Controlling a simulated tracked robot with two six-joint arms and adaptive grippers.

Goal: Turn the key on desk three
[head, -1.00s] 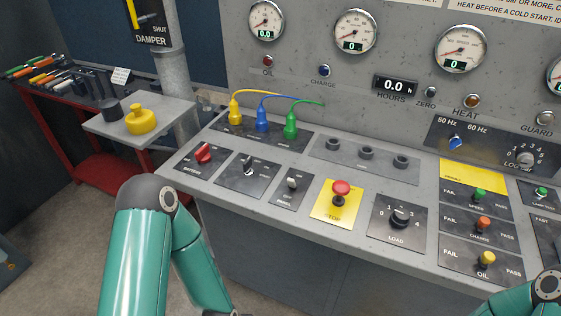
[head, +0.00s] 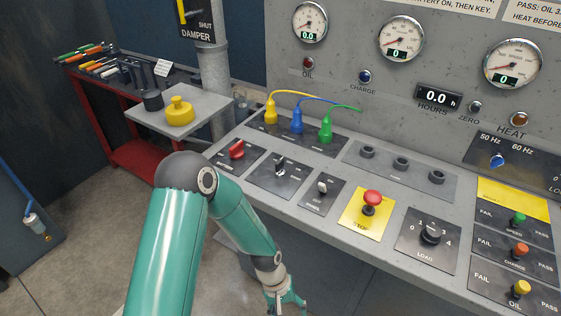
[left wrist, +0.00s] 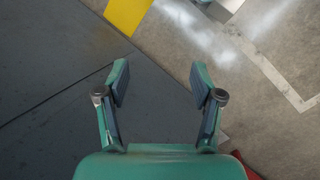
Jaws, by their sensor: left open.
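The grey desk (head: 355,218) runs along the wall panel in the head view. A small dark switch with an upright handle (head: 280,167), possibly the key, sits on a black plate between the red battery switch (head: 237,149) and a pale-handled switch (head: 321,188). Its label is too small to read. My left gripper (head: 290,304) hangs below the desk's front edge, apart from every control. In the left wrist view it (left wrist: 160,82) is open and empty, over the floor. My right gripper is out of view.
Yellow, blue and green plugs (head: 297,122) are behind. A side shelf (head: 207,118) holds a yellow object (head: 179,111). Bare floor (head: 90,262) lies left.

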